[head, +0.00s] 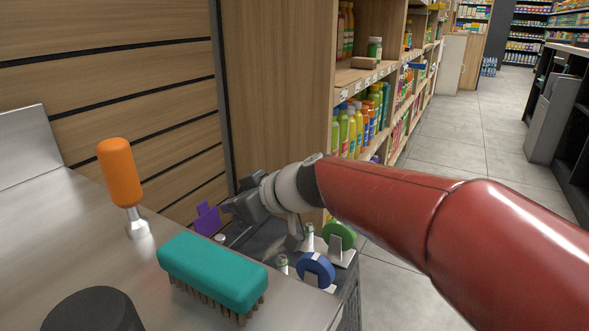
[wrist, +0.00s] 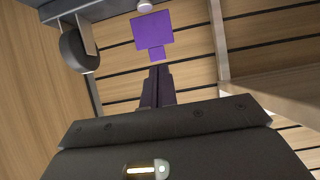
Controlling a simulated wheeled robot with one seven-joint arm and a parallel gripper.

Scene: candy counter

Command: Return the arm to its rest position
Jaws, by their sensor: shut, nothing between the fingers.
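My arm reaches in from the right in the head view, and my gripper (head: 228,206) is over the dark rack beside the metal counter. In the wrist view my gripper (wrist: 158,75) has its two fingers pressed together with nothing between them. A purple piece (head: 207,218) shows just past the fingertips in the head view. The purple piece (wrist: 152,30) also shows beyond the fingertips in the wrist view. I cannot tell whether the fingers touch it.
The metal counter (head: 60,225) holds an orange-handled tool (head: 120,175), a teal brush (head: 212,268) and a black round object (head: 93,310). A blue disc (head: 317,268) and a green disc (head: 340,235) stand near my wrist. Shelves (head: 365,75) rise behind; the aisle floor (head: 470,140) is clear.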

